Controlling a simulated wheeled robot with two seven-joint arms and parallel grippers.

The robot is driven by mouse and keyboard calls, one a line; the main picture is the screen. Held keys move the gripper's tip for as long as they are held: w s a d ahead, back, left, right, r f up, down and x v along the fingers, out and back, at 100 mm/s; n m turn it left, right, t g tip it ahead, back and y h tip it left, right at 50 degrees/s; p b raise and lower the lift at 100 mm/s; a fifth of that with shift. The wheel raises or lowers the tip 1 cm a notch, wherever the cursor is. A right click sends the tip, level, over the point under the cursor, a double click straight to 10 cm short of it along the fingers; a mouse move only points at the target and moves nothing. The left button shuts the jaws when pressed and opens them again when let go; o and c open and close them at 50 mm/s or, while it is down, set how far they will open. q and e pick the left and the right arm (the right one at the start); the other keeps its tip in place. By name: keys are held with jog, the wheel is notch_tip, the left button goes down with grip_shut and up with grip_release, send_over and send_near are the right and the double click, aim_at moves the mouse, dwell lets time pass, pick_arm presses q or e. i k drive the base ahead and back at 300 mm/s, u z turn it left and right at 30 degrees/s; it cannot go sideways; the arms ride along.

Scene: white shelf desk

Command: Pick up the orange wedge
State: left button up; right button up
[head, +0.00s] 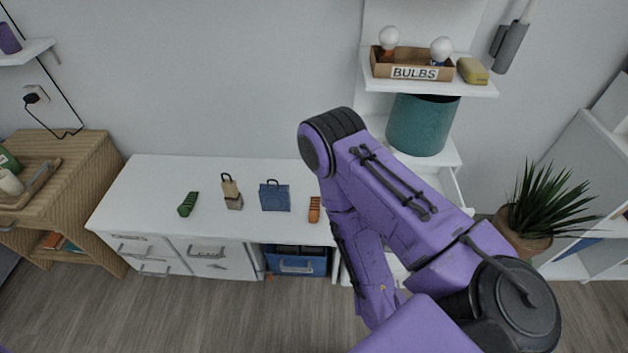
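The orange wedge (314,210) lies on the white desk (150,195), toward its right part and close to my purple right arm. It looks small and ridged. My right arm comes in from the lower right, bends at a joint just above and right of the wedge, and runs back down in front of the desk. No fingertips of my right gripper show. Nothing is seen touching the wedge.
A green wedge (188,204), a tan and brown bag (231,191) and a blue bag (275,195) stand left of the orange wedge. A blue bin (297,262) sits under the desk. A plant (535,210) stands farther right.

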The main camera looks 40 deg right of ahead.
aim_at(313, 216)
jog(key=z, duration=0.6)
jog(key=i, duration=0.75)
jog(key=z, duration=0.95)
jog(key=i, duration=0.25)
jog(key=z, duration=0.25)
